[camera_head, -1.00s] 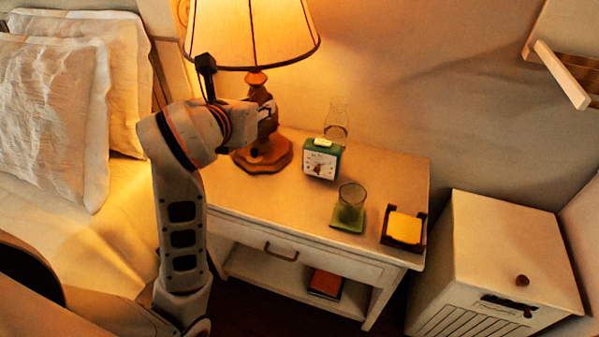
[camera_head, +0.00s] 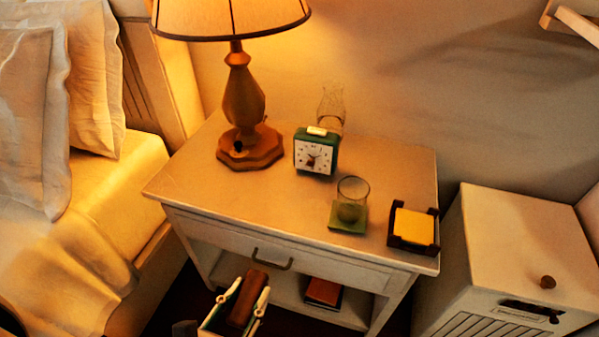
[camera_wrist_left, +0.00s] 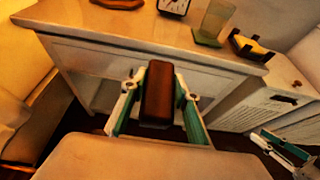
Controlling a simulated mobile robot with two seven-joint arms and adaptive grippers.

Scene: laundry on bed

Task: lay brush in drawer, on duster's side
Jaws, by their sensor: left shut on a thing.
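My left gripper (camera_head: 236,307) is shut on a brown brush (camera_head: 247,296), held in front of the nightstand, below the drawer handle in the head view. The left wrist view shows the brush (camera_wrist_left: 157,92) upright between the two green-and-white fingers of the left gripper (camera_wrist_left: 158,100). The nightstand drawer (camera_head: 228,240) looks shut, with a dark handle (camera_head: 272,262) on its front. The inside of the drawer is hidden, and no duster is visible. My right gripper (camera_wrist_left: 283,148) shows partly at the lower right of the left wrist view; its opening is unclear.
On the nightstand top (camera_head: 200,180) stand a lamp (camera_head: 243,105), a green clock (camera_head: 316,152), a glass (camera_head: 352,198) on a green coaster, and a dark holder (camera_head: 413,245) with yellow notes. A reddish book (camera_head: 323,292) lies on the lower shelf. A white cabinet (camera_head: 505,250) stands right; the bed is left.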

